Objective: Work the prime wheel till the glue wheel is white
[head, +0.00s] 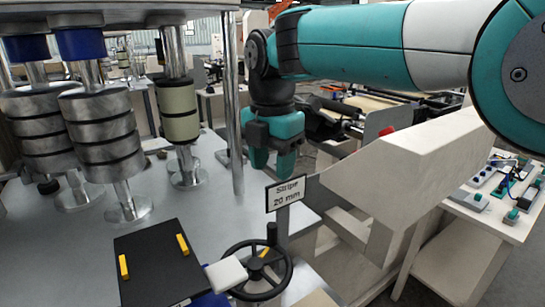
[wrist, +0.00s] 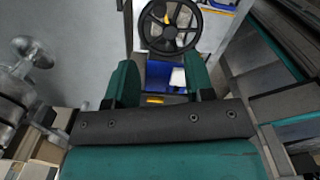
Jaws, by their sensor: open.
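A black spoked handwheel (head: 243,283), which I take for the prime wheel, stands at the lower middle of the head view, with an upright knob and a yellow mark. It also shows at the top of the wrist view (wrist: 145,30), ahead of my gripper. My gripper (head: 274,172) hangs above and behind the handwheel in the head view, open and empty, apart from it. Its two green fingers also show in the wrist view (wrist: 162,84). No wheel is clearly identifiable as the glue wheel; a cream roller (head: 179,112) stands on a post at the left.
A sign reading "Stripe 20 mm" (head: 286,192) stands just behind the handwheel. Grey stacked rollers (head: 98,130) stand at the left. A black panel (head: 152,268) with yellow bars and a white block (head: 227,273) lie left of the handwheel. A beige machine body (head: 400,180) is at the right.

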